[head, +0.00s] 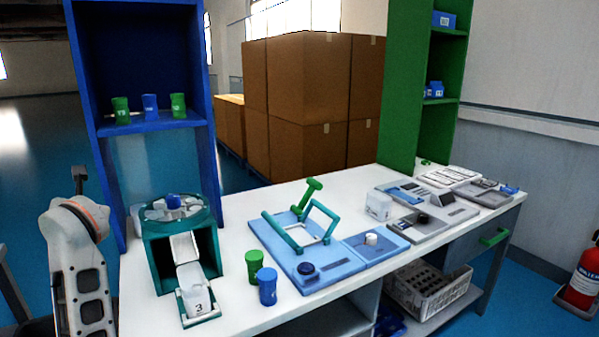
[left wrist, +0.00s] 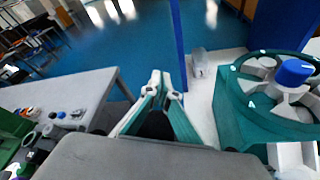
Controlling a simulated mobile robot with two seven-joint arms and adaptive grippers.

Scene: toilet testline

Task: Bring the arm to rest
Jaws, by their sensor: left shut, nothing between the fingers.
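My left arm (head: 78,255) stands upright at the left edge of the head view, beside the left end of the white table. My left gripper (left wrist: 165,85) shows in the left wrist view. Its two fingertips are close together and hold nothing. It is over the gap between a grey table and the teal dispenser, with blue floor beyond it. The fingers cannot be made out in the head view. My right gripper is in neither view.
The teal dispenser (head: 155,250) with a round top is nearest my left arm; it also shows in the wrist view (left wrist: 232,110). A blue shelf (head: 75,60) rises behind it. Green (head: 254,265) and blue (head: 267,287) cups stand on the white table (head: 240,240). A grey table (left wrist: 75,95) lies left.

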